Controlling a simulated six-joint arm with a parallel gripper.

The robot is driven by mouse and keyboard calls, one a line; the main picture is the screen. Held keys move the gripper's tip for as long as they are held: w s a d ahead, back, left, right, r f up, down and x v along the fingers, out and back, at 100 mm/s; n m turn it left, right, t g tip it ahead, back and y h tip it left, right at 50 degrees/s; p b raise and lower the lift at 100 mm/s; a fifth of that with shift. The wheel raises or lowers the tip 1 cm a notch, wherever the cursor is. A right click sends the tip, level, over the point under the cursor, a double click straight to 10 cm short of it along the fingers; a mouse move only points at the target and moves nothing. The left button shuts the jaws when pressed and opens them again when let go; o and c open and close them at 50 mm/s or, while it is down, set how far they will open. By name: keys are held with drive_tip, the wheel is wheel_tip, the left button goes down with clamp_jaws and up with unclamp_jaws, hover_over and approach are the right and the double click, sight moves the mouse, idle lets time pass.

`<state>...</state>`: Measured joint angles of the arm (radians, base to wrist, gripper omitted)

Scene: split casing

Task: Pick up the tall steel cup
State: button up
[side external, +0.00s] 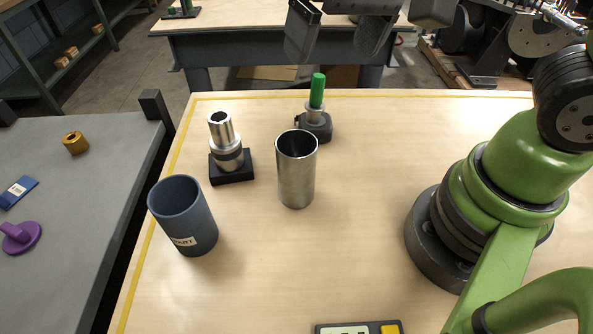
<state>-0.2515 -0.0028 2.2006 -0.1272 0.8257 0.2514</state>
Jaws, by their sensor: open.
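The tall steel cup (296,178) stands upright near the middle of the wooden table in the side external view. Its open top faces up and it looks empty as far as I can see inside. My gripper (334,48) is at the top edge of the picture, with two dark fingers spread apart and nothing between them. It is well clear of the cup, and its upper part is cut off by the frame.
A blue-grey cup (184,222) with a white label stands left of the steel cup. A stepped metal part on a black base (231,168) and a green-topped part (317,92) stand behind. A meter (358,328) lies at the front. The table's centre front is clear.

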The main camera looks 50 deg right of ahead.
drive_tip(key=g+h, duration=0.1)
drive_tip(key=g, duration=0.1)
hover_over(296, 160)
drive_tip(key=w+d, duration=0.2)
wheel_tip(296, 160, down, 8)
drive_tip(key=shift+n, duration=0.4)
wheel_tip(296, 160, down, 10)
drive_tip(key=shift+d+f, duration=0.1)
drive_tip(key=shift+f, duration=0.1)
drive_tip(key=c, duration=1.1)
